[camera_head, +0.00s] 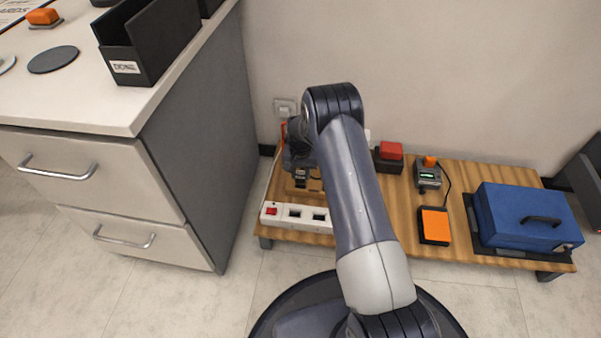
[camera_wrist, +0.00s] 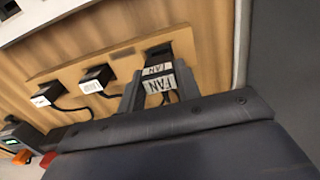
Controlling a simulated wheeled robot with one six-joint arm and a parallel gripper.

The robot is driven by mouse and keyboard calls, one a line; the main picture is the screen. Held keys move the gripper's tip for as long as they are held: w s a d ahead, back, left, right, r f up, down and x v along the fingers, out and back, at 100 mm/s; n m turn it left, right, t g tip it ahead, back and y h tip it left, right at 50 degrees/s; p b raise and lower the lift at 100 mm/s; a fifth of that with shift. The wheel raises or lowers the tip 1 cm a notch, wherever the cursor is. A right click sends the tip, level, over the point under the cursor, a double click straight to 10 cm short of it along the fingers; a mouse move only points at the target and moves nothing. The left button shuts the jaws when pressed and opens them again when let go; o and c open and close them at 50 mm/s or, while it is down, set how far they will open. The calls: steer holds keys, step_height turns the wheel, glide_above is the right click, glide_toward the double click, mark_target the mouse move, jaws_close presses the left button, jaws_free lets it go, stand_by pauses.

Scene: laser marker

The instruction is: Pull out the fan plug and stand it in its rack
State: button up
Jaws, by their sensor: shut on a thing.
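The fan plug (camera_wrist: 160,90), with a white FAN label, is between the two dark fingers of my gripper (camera_wrist: 160,92) in the wrist view. My gripper is shut on it. The plug is at the right end of the wooden rack (camera_wrist: 125,57), close to a second FAN label; I cannot tell whether it touches the rack or is seated. In the head view my gripper (camera_head: 301,180) is over the rack, behind the white power strip (camera_head: 283,219), and the plug is hidden. The strip shows a red switch and dark sockets.
Two other black plugs, a middle one (camera_wrist: 97,77) and a left one (camera_wrist: 48,93), are at the rack with cables. On the low wooden platform (camera_head: 394,225) are a red-topped box (camera_head: 390,151), an orange pedal (camera_head: 434,224) and a blue case (camera_head: 525,215). A drawer cabinet (camera_head: 205,150) stands left.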

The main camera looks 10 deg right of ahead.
mark_target(301, 178)
steer(key=shift+f, duration=1.7)
stand_by(1.6)
steer(key=o, duration=1.1)
steer(key=shift+r, duration=0.1)
step_height(301, 178, up, 17)
steer(key=p, duration=0.8)
steer(key=shift+f, duration=0.2)
steer(key=shift+f, duration=0.1)
step_height(301, 178, down, 11)
steer(key=b, duration=0.5)
steer(key=shift+d+r, duration=0.1)
steer(key=shift+r, duration=0.1)
